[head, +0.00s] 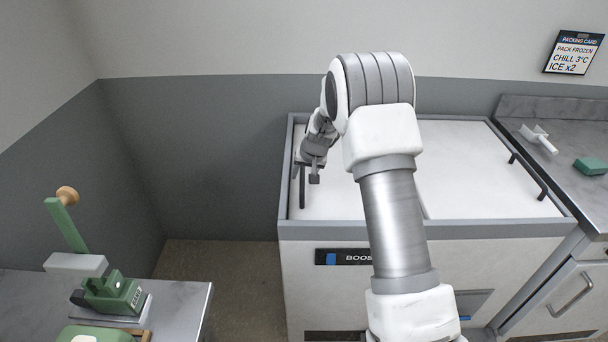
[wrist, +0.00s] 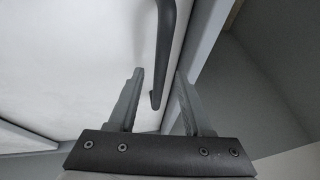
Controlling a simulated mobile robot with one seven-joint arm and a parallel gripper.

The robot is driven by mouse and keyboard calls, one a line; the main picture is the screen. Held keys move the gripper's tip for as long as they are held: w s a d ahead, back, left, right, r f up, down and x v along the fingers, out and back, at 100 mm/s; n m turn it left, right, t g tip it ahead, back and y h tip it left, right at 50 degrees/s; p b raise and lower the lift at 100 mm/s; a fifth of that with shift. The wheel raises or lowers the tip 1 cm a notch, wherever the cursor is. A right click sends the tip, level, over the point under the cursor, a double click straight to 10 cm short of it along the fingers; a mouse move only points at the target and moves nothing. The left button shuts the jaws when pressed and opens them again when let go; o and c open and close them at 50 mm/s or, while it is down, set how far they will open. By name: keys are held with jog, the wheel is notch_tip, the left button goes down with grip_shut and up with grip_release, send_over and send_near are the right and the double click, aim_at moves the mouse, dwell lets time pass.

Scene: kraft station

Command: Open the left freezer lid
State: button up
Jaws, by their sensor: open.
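The chest freezer has a white left lid (head: 340,197) and a white right lid (head: 460,180), both lying flat and closed. The left lid's dark bar handle (head: 302,188) stands near its left edge. In the wrist view the handle (wrist: 163,50) comes down between the fingers' line, its lower end near the fingertips. My gripper (head: 306,170) is at this handle, pointing down over the lid's left edge. In the wrist view my gripper (wrist: 160,82) is open, its two fingers on either side of the handle's end. Whether they touch it cannot be told. My arm hides part of both lids.
The right lid has a dark handle (head: 528,177) at its right edge. A grey counter (head: 560,150) with a white scoop-like tool (head: 538,138) and a green block (head: 591,166) adjoins on the right. A table (head: 180,300) with a green press (head: 112,292) stands front left. Floor between is free.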

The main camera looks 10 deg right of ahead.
grip_shut()
dwell(1.4)
